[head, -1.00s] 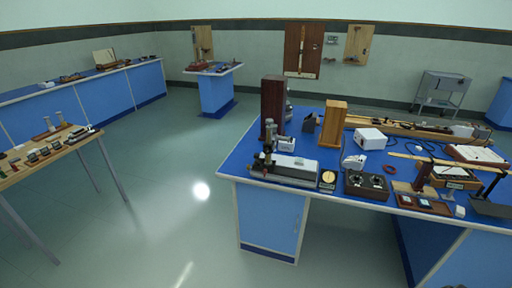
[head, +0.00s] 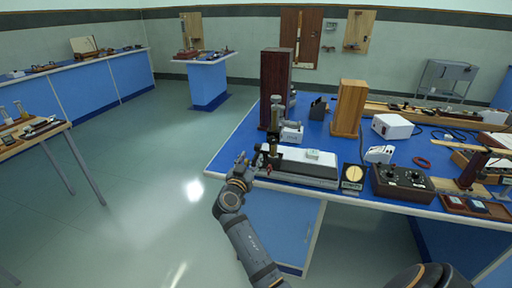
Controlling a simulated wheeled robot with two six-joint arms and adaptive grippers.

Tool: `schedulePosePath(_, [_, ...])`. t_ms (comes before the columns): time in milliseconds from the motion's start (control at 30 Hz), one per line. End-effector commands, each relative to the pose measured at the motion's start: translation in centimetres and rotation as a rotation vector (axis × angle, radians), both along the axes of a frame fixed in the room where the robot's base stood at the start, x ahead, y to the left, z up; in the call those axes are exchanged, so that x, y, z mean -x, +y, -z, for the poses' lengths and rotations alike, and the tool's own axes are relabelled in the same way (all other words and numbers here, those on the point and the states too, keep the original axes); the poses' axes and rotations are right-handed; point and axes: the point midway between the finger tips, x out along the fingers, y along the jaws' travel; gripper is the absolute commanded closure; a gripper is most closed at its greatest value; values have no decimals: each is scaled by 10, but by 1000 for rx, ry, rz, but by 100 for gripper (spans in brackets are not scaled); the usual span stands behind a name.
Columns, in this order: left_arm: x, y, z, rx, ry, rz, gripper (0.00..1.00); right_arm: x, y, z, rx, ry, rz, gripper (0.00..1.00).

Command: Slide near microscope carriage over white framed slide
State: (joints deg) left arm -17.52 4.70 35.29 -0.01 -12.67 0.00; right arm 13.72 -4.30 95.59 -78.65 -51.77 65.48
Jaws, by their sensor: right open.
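The near microscope carriage (head: 274,128) is an upright dark and metal microscope at the left end of a long bench (head: 300,168) with a pale top and dark base. A small white framed piece (head: 313,154), which looks like the slide, lies on that top, right of the microscope and apart from it. My right gripper (head: 256,163) is open at the left end of the bench, close beside the microscope's lower part. I cannot tell whether it touches. My left gripper is not in view.
A tall dark wooden box (head: 275,88) and a white device (head: 291,132) stand behind the microscope. The blue table's left edge is close to the gripper.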

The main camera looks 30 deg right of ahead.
Motion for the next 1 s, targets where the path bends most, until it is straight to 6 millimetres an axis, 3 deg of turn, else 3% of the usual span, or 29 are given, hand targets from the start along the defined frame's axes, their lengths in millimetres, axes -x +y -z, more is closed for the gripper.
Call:
schedulePosePath(200, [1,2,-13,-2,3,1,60,-30,-37,-4,5,3,2,53])
schedulePosePath(400, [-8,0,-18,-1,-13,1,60,-52,-62,-1,3,5,0,53])
schedulePosePath(800, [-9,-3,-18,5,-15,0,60,-59,-70,1,0,4,0,53])
schedulePosePath(1000, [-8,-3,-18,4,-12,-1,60,-59,-69,1,0,4,-1,80])
